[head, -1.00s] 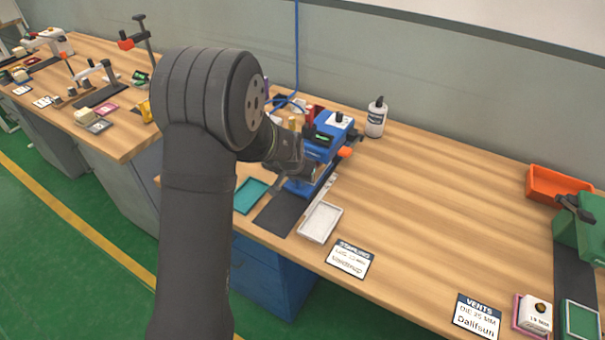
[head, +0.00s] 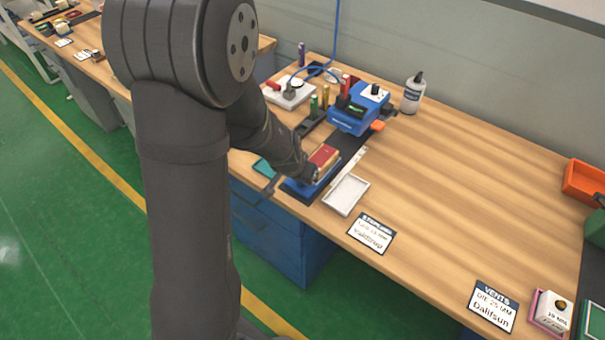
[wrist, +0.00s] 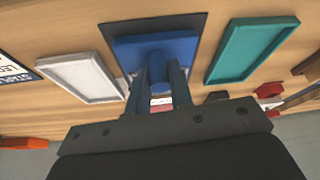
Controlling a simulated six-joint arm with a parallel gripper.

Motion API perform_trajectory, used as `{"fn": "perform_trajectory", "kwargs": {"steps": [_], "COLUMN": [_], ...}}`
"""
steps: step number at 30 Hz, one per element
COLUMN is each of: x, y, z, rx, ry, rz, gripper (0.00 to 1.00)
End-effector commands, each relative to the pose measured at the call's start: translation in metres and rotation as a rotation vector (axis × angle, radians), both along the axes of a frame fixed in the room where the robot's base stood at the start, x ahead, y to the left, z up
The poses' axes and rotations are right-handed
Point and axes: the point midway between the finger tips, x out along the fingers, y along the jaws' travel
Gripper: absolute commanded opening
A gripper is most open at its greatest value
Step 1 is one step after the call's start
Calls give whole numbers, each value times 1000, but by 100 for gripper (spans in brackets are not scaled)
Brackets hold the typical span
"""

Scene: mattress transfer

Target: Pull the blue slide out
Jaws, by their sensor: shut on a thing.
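The blue slide (head: 309,189) lies out in front of the blue machine (head: 354,118), near the table's front edge. A block with a red top (head: 324,157) sits on the slide. In the wrist view the blue slide (wrist: 180,48) lies on a dark mat and has a rounded blue knob. My gripper (wrist: 158,78) is shut on the slide's knob, one finger on each side. In the head view my gripper (head: 308,176) is partly hidden by my own arm.
A white tray (head: 346,195) lies right of the slide and a teal tray (head: 263,167) left of it. A label card (head: 371,233) lies in front. A white bottle (head: 412,94) stands behind. The table's middle right is clear.

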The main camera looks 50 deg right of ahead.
Motion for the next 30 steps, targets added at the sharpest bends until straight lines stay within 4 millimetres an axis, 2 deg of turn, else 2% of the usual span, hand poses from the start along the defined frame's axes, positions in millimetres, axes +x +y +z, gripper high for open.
{"fn": "perform_trajectory", "kwargs": {"steps": [6, 7, 10, 22, 30], "x": [0, 0, 0, 0, -2], "y": [5, 5, 5, 4, 17], "z": [-2, -2, -2, 4, 36], "rx": [11, 11, 11, 6, 2], "ry": [3, 3, 3, 2, 0], "rz": [1, 1, 1, 0, -1], "gripper": [0, 22, 41, 41, 41]}}
